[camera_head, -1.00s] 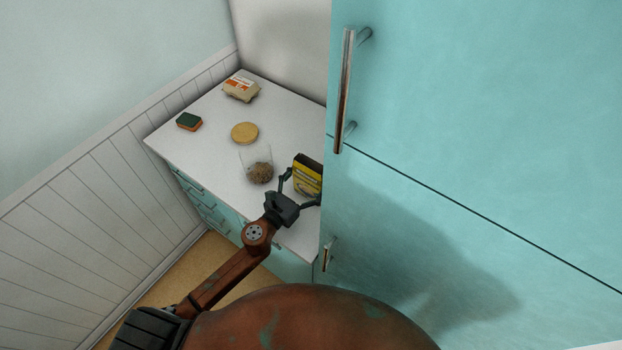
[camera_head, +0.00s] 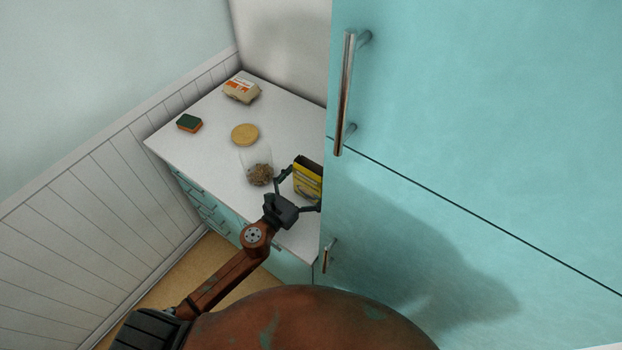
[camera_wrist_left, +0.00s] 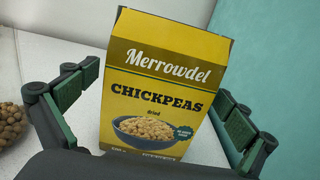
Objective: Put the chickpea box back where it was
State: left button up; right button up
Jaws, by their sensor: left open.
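The yellow chickpea box (camera_head: 307,183) stands upright on the white counter (camera_head: 203,150), close beside the tall turquoise cabinet. Its front, lettered "Merrowdel CHICKPEAS", faces the camera in the left wrist view (camera_wrist_left: 160,90). My left gripper (camera_head: 299,194) is open in front of the box. In the left wrist view its fingers (camera_wrist_left: 155,110) are spread on either side of the box, with a gap showing on both sides. The right gripper is not in view.
A clear jar of chickpeas (camera_head: 259,172) stands just left of the gripper. A round wooden lid (camera_head: 245,134), a green-orange sponge (camera_head: 189,122) and an egg carton (camera_head: 242,91) lie farther back. The turquoise cabinet (camera_head: 440,190) bounds the right side.

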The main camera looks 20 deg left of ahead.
pick_arm(q)
jog(key=b+v, duration=0.2)
jog(key=v, duration=0.9)
jog(key=shift+s, duration=0.3)
jog(key=shift+a, duration=0.1)
dwell(0.6)
